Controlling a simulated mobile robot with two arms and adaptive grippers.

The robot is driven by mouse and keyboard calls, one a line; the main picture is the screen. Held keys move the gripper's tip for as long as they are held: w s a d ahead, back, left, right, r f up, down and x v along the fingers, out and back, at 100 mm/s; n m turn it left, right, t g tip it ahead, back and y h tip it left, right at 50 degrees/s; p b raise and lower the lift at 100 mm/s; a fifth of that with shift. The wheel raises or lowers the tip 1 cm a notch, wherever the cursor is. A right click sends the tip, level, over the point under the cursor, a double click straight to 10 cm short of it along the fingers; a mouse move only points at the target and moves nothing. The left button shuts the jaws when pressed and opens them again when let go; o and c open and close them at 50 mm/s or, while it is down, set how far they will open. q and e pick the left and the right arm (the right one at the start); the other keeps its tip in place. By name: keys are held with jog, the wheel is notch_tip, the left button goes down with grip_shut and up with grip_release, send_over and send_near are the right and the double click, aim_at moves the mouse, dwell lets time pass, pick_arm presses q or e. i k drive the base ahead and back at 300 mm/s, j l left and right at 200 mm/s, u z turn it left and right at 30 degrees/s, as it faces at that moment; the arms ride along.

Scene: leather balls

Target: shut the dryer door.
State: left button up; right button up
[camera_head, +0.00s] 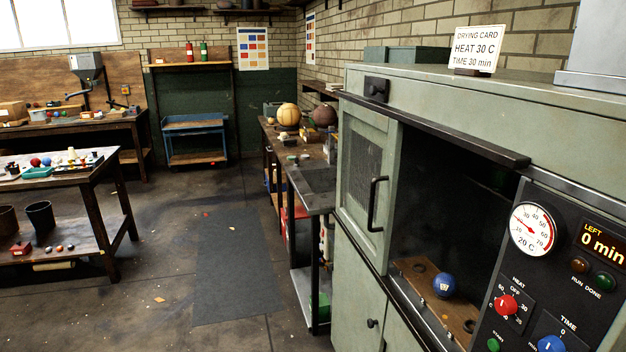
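The dryer (450,99) is a pale green cabinet filling the right side of the head view. Its door (362,185) is a panel with a mesh window and a black bar handle (376,204), at the left end of the front. The opening to the right of the door is uncovered and shows a dark chamber. A blue ball (444,284) sits inside on a wooden rack (415,278) with round holes. Neither of my grippers is in view.
A control panel (545,270) with a dial, knobs and a display reading 0 min is right of the opening. A dark rail (430,125) runs above it. A metal side table (312,190) stands left of the dryer.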

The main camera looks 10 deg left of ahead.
aim_at(378, 257)
jog(key=i+j+z, duration=0.1)
jog(key=i+j, duration=0.15)
jog(key=i+j+z, duration=0.1)
jog(key=j, duration=0.25)
jog(key=i+j+z, duration=0.1)
jog(key=i+j, duration=0.25)
jog(key=i+j+z, duration=0.1)
jog(key=j, duration=0.25)
jog(key=i+j+z, duration=0.1)
jog(key=i+j, duration=0.2)
jog(key=j, duration=0.1)
